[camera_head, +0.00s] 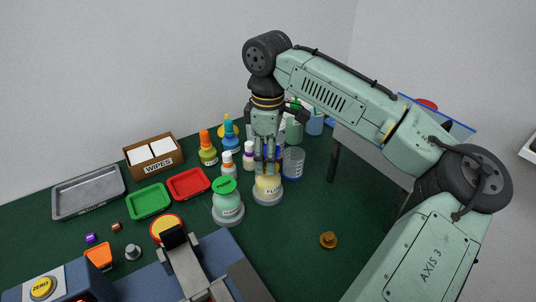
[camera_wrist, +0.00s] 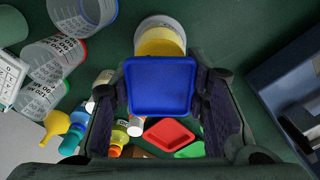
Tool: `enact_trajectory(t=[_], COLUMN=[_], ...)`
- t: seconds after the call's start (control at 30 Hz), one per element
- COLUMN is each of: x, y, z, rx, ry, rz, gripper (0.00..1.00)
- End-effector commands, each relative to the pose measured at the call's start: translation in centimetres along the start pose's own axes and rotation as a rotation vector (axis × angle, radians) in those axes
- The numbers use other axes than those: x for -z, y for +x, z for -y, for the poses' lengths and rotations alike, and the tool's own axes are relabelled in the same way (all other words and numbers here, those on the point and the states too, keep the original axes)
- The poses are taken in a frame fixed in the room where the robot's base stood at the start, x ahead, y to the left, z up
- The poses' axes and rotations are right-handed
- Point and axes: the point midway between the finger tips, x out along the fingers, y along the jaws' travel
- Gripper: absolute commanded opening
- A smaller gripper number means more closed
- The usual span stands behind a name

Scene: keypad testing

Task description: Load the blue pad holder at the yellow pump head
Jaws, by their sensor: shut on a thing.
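The blue pad holder (camera_wrist: 161,86) is a blue, rounded-square piece between my two fingers in the wrist view. My gripper (camera_head: 266,168) is shut on it. In the head view my fingers mostly hide the holder. The yellow pump head (camera_wrist: 160,42) shows just beyond the holder in the wrist view, partly covered by it. In the head view the yellow pump bottle (camera_head: 267,190) stands on a grey base directly below my fingertips. I cannot tell whether the holder touches the pump head.
A green-topped pump bottle (camera_head: 227,207) stands close left. Bottles (camera_head: 208,153) and a clear beaker (camera_head: 293,164) crowd behind. Red (camera_head: 188,185) and green (camera_head: 149,201) trays, a grey tray (camera_head: 88,192) and a WIPES box (camera_head: 153,157) lie left. Green table right of the pump is mostly clear.

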Motion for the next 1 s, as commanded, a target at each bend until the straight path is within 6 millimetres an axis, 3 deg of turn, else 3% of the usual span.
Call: enact_trajectory(t=[0.27, 1.0], x=[0.0, 0.0], y=[-0.3, -6.2], z=[0.0, 0.0], rx=[0.001, 0.001], ry=[0.000, -0.001], rz=[0.000, -0.001], gripper=[0.19, 0.19])
